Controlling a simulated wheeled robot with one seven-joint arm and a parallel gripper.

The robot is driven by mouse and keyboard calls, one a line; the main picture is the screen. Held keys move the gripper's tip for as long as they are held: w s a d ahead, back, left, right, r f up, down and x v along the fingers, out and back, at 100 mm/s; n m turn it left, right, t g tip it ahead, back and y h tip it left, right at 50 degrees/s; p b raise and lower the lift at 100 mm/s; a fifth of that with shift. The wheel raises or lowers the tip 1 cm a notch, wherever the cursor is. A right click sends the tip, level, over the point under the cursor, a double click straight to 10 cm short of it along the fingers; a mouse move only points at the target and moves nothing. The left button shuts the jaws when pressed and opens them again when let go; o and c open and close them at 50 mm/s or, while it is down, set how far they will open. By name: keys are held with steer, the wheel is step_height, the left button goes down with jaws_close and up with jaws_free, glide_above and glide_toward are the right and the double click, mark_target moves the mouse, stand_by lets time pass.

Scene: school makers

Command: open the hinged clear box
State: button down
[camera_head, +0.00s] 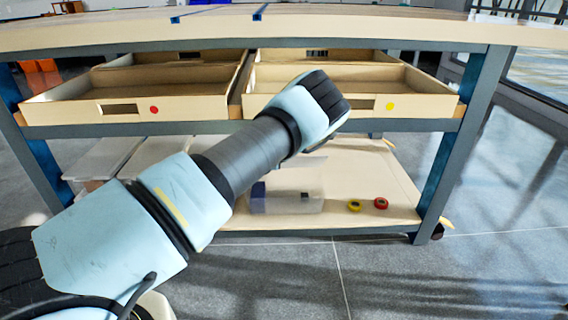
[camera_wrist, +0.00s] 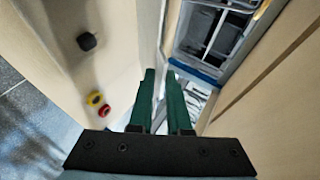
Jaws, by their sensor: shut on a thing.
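The hinged clear box (camera_head: 288,197) stands on the lower shelf, partly behind my arm in the head view. Dark blue contents show through its wall. A faint see-through panel, seemingly its lid, slants up above it. My gripper (camera_wrist: 160,80) has green fingers close together beside that blue edge. It seems shut on the clear lid, whose held edge is hard to make out. My fingers are hidden behind my wrist in the head view.
The lower shelf (camera_head: 395,185) carries a yellow tape roll (camera_head: 354,205) and a red one (camera_head: 381,203) right of the box. A dark object (camera_wrist: 87,41) also lies there. Open drawers (camera_head: 345,105) overhang the shelf. More clear bins (camera_head: 105,157) stand left.

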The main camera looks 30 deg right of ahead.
steer(key=shift+w+d+r, duration=0.25)
steer(key=shift+w+r, duration=0.35)
steer(key=shift+w+d+r, duration=0.25)
steer(key=shift+w+r, duration=0.3)
steer(key=shift+w, duration=0.05)
steer(key=c, duration=1)
jaws_free()
steer(key=p+v, duration=0.2)
steer(key=v, duration=0.8)
steer(key=shift+s+a+r, duration=0.1)
steer(key=shift+s+a, duration=0.1)
steer(key=shift+a, duration=0.15)
